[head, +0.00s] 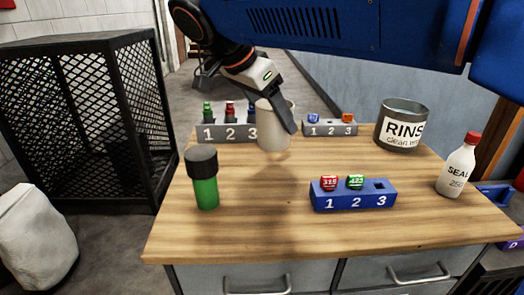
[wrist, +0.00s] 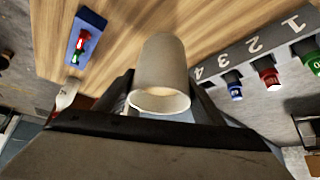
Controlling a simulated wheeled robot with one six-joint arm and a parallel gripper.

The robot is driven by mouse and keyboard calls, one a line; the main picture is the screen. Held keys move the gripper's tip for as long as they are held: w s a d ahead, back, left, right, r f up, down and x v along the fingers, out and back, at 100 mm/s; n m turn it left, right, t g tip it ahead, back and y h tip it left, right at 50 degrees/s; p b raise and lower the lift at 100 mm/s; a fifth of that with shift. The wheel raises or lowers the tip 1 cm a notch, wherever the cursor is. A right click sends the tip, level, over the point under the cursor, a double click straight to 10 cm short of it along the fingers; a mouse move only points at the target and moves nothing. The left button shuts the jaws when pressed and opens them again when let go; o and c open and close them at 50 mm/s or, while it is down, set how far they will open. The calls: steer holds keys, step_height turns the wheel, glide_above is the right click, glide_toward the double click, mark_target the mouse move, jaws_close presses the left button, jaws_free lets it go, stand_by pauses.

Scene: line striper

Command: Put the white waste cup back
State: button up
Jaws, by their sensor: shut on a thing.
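The white waste cup (head: 272,132) is at the back middle of the wooden bench in the head view, upright, in front of the gap between two grey racks. In the wrist view the cup (wrist: 165,62) lies between my fingers, its open mouth facing the camera. My gripper (head: 275,108) reaches down from above and is shut on the cup, one finger along its right side. The other finger is mostly hidden behind the cup in the head view. I cannot tell whether the cup's base touches the bench.
A grey numbered rack (head: 228,133) with coloured vials is left of the cup; a smaller grey rack (head: 330,128) is right. A rinse can (head: 402,125), seal bottle (head: 458,166), blue rack (head: 352,198) and green bottle (head: 204,180) stand around. The bench's middle (head: 260,190) is clear.

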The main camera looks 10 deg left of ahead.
mark_target(269, 143)
steer(key=shift+s+a+f, duration=0.1)
steer(key=shift+a+f, duration=0.15)
steer(key=shift+f, duration=0.35)
steer(key=shift+a+f, duration=0.2)
steer(key=shift+f, duration=2.65)
steer(key=shift+f, duration=0.1)
steer(key=o, duration=1.6)
steer(key=v, duration=1.2)
